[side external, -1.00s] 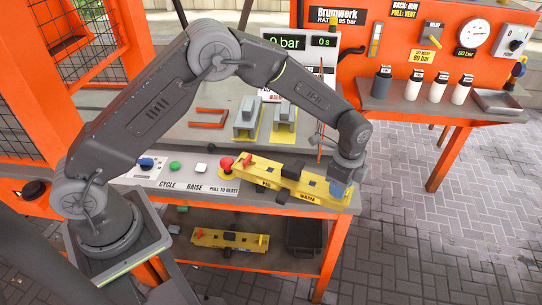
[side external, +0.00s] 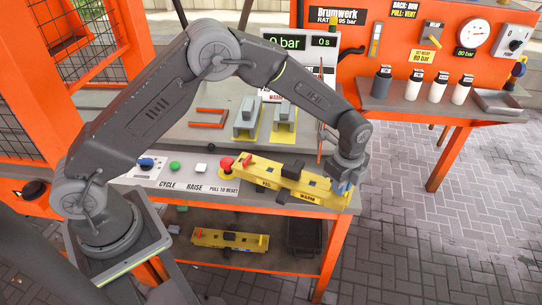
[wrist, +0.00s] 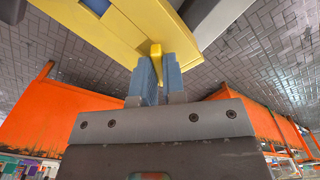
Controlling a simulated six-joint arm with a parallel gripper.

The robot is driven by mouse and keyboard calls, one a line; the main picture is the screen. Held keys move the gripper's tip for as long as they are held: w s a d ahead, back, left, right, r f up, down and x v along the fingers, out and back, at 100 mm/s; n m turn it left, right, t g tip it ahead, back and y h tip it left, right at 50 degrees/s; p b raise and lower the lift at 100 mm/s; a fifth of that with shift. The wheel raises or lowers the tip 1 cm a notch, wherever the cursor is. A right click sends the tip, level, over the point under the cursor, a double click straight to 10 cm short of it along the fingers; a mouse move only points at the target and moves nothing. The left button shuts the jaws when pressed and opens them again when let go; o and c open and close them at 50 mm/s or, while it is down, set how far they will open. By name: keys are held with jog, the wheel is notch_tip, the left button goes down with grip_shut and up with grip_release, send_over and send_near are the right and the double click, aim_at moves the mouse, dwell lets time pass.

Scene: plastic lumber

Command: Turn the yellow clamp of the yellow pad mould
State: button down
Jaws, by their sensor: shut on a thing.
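The yellow pad mould (side external: 268,170) lies along the front edge of the bench in the side external view, with a red clamp (side external: 247,160) at its left end and black fittings on top. My gripper (side external: 343,188) is at the mould's right end, pointing down, with blue fingers. In the wrist view the fingers (wrist: 159,76) are closed on a small yellow clamp (wrist: 155,49) that sticks out beside the yellow mould body. Most of the clamp is hidden between the fingers, and in the side view my gripper covers it.
A panel (side external: 190,180) with buttons and a red knob (side external: 226,163) lies left of the mould. Another yellow mould (side external: 230,239) and a dark bin (side external: 304,237) are on the lower shelf. Orange-handled tools, grey blocks (side external: 246,122) and a gauge display stand behind.

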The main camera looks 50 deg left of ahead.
jog(key=shift+m, duration=0.7)
jog(key=m, duration=0.4)
jog(key=shift+m, duration=0.5)
jog(key=m, duration=0.4)
jog(key=shift+m, duration=0.4)
jog(key=c, duration=1.1)
grip_release()
jog(key=shift+o, duration=0.2)
jog(key=shift+r, duration=3.55)
